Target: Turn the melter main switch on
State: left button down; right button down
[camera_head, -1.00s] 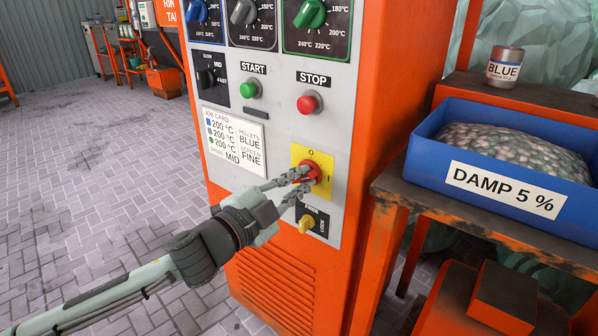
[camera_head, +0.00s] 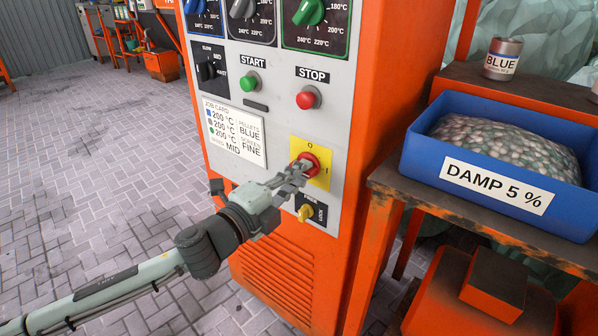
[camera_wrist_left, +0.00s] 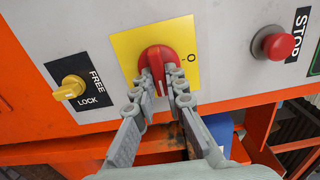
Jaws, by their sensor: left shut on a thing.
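The melter main switch (camera_head: 308,163) is a red rotary knob on a yellow plate (camera_head: 322,178), low on the grey panel of the orange cabinet. My left gripper (camera_head: 300,172) is shut on the knob, its fingers on either side of the raised grip. In the left wrist view, the red knob (camera_wrist_left: 157,60) shows with its white mark at the lower end, between the fingers; that is away from the O and towards the panel's right side. The O shows on the plate; the I is hidden now. My right gripper is not in view.
A yellow FREE/LOCK knob (camera_head: 305,213) sits just below the switch. The red STOP button (camera_head: 308,97) and green START button (camera_head: 249,82) are above. A table with a blue DAMP 5 % bin (camera_head: 432,160) stands close at the right. The floor at the left is clear.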

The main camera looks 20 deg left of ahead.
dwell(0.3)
pick_arm(q)
jog(key=c, duration=1.6)
grip_release()
jog(key=shift+o, duration=0.2)
jog(key=v, duration=1.2)
